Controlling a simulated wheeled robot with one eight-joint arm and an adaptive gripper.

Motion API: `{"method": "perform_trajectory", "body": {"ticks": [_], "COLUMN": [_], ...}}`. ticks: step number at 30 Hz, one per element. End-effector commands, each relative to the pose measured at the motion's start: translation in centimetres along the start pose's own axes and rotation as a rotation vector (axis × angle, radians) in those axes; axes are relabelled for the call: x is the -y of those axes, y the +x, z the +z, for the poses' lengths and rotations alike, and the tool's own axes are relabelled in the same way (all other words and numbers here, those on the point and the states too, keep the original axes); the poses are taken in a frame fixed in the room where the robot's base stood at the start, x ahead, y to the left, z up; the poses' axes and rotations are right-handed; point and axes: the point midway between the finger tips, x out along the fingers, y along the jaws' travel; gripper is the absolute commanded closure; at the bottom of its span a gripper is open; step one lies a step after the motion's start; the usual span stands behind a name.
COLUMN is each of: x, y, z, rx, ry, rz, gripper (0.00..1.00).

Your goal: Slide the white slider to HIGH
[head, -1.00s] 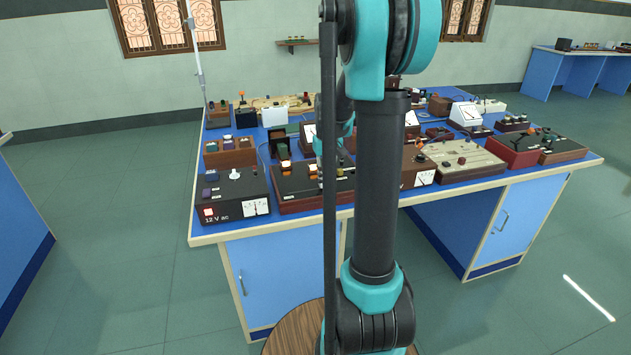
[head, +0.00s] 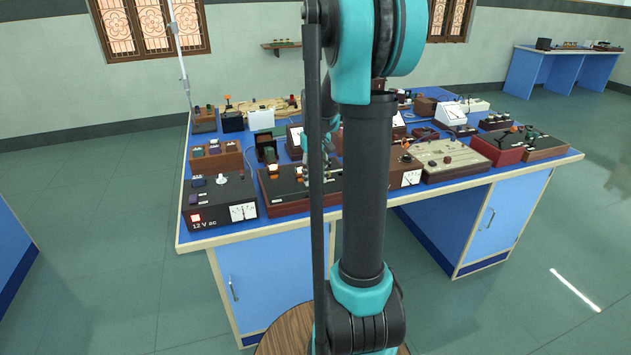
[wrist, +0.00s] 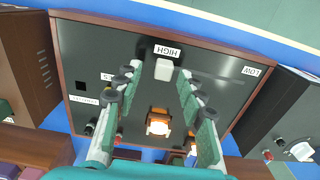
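The white slider (wrist: 164,69) sits on a dark panel with a brown wooden rim (wrist: 215,58), right beside the HIGH label (wrist: 167,51). The LOW label (wrist: 250,70) is at the panel's right corner in the wrist view. My gripper (wrist: 160,76) is open, with its two green-grey fingers on either side of the slider. In the head view the panel box (head: 290,204) stands near the table's front edge, and my arm hides much of the gripper.
Orange-and-white fittings (wrist: 158,122) rise from the panel between my fingers. A black 12 V ac box (head: 212,216) stands close on the left in the head view, and a brown meter box (head: 400,163) on the right. The blue table (head: 250,233) is crowded with apparatus.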

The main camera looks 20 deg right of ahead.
Motion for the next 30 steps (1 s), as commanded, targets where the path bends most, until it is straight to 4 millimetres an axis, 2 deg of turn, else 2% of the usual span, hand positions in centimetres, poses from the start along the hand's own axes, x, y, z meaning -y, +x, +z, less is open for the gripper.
{"method": "perform_trajectory", "body": {"ticks": [9,15,21,30], "x": [-0.1,-0.1,-0.1,-0.1], "y": [-6.2,-9.0,-10.1,-10.1], "z": [0.0,0.0,0.0,0.0], "rx": [0.0,0.0,0.0,0.0], "ry": [0.001,0.001,0.001,0.001], "rz": [0.001,0.001,0.001,0.001], "gripper": [0.6,0.6,0.6,0.6]}}
